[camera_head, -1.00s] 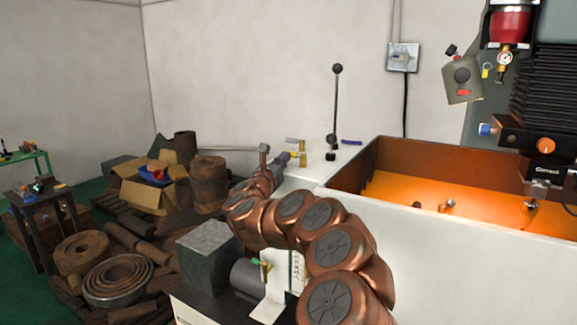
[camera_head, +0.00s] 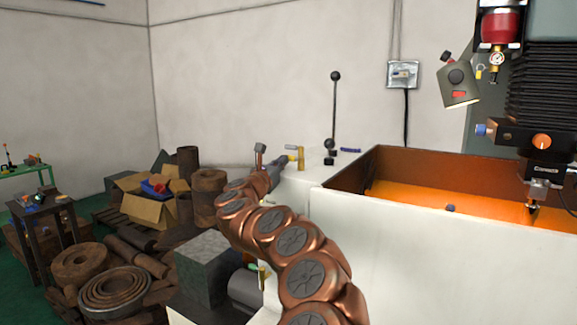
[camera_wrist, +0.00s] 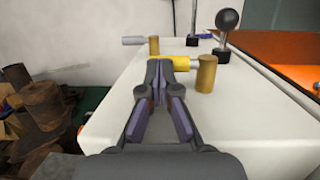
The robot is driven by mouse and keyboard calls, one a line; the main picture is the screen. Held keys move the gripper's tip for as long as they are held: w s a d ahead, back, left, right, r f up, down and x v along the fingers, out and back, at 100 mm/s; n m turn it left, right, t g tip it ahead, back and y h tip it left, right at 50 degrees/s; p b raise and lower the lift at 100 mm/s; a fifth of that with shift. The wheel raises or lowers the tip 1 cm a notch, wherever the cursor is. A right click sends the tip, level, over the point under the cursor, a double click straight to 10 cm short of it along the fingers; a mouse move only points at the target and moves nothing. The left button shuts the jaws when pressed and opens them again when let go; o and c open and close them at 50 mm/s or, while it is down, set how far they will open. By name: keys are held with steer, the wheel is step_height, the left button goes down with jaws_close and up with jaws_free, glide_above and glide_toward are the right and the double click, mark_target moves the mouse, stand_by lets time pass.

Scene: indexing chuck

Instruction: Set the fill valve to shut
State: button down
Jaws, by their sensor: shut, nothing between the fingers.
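My gripper (camera_wrist: 158,78) is shut and empty in the wrist view. Its fingertips are close to a yellow sleeve (camera_wrist: 174,62) on a horizontal silver rod, at the near-left end of the white machine top; I cannot tell whether they touch. A brass post (camera_wrist: 206,74) stands just right of the fingers. Beyond the sleeve is a second brass post (camera_wrist: 154,46) with a grey handle (camera_wrist: 134,40) pointing left. In the head view, the brass fittings (camera_head: 301,158) are small beside my gripper (camera_head: 283,160). No label shows which fitting is the fill valve.
The orange-lit tank (camera_head: 420,175) is to the right. A cardboard box (camera_head: 150,207) and brown scrap stock crowd the left floor.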

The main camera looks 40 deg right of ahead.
steer(key=shift+s+d+r, duration=0.1)
steer(key=shift+s+d, duration=0.05)
steer(key=shift+d, duration=0.05)
steer(key=shift+a+f+b, duration=0.25)
steer(key=shift+f+b, duration=0.1)
steer(key=shift+b, duration=0.2)
steer(key=w+b+v, duration=0.1)
steer(key=b+v, duration=0.3)
steer(key=v, duration=0.9)
steer(key=shift+a+b, duration=0.3)
steer(key=shift+a, duration=0.3)
